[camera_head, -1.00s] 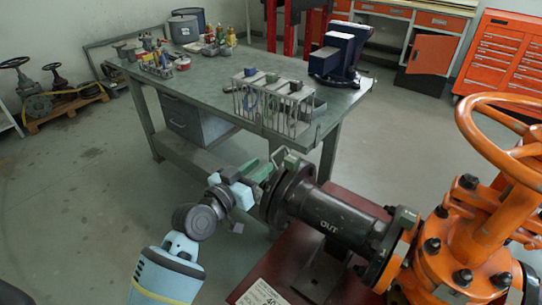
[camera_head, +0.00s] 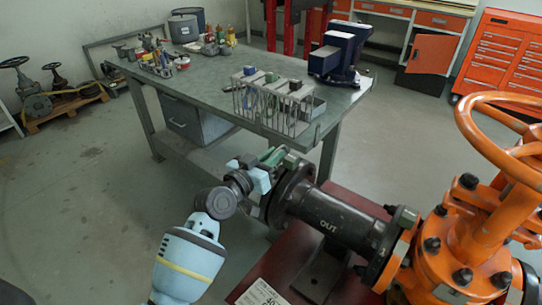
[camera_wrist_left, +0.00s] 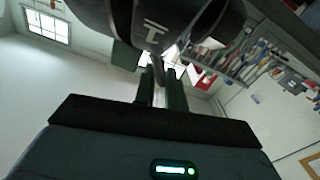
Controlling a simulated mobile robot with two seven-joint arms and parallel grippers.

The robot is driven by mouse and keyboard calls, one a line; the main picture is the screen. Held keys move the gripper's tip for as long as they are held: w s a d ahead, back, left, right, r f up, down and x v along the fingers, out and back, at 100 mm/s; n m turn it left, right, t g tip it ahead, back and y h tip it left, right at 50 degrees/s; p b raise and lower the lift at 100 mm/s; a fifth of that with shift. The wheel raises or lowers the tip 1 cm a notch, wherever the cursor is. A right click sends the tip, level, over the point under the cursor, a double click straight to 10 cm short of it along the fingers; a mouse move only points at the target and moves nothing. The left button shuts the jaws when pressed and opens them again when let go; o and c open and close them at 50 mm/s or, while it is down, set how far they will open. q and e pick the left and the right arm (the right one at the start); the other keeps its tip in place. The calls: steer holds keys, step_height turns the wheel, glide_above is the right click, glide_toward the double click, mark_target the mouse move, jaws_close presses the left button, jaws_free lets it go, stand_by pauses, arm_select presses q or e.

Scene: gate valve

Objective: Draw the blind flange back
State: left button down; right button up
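The dark pipe spool (camera_head: 338,220) marked OUT runs left from the orange gate valve (camera_head: 465,235). A round dark flange (camera_head: 291,192) stands at its left end; I cannot tell the blind flange apart from the spool's own flange there. My left gripper (camera_head: 275,157), pale blue with green fingers, is at the left side of this flange. In the left wrist view, the two dark green fingers (camera_wrist_left: 160,92) stand a little apart, with a thin dark bar (camera_wrist_left: 158,68) between their tips. Whether they press on it is unclear. The right gripper is out of view.
A grey workbench (camera_head: 210,92) stands close behind, with a wire tool rack (camera_head: 272,98) at its front edge and a blue machine (camera_head: 338,52). The orange handwheel (camera_head: 480,145) rises at right.

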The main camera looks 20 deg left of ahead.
arm_select(q)
steer(key=shift+a, duration=0.25)
steer(key=shift+w+a, duration=0.25)
steer(key=shift+a, duration=0.2)
steer(key=c, duration=1.6)
jaws_free()
steer(key=shift+f, duration=0.1)
steer(key=shift+o, duration=0.2)
steer(key=shift+s, duration=0.1)
steer(key=v, duration=0.7)
steer(key=shift+s+a, duration=0.2)
steer(key=shift+s, duration=0.15)
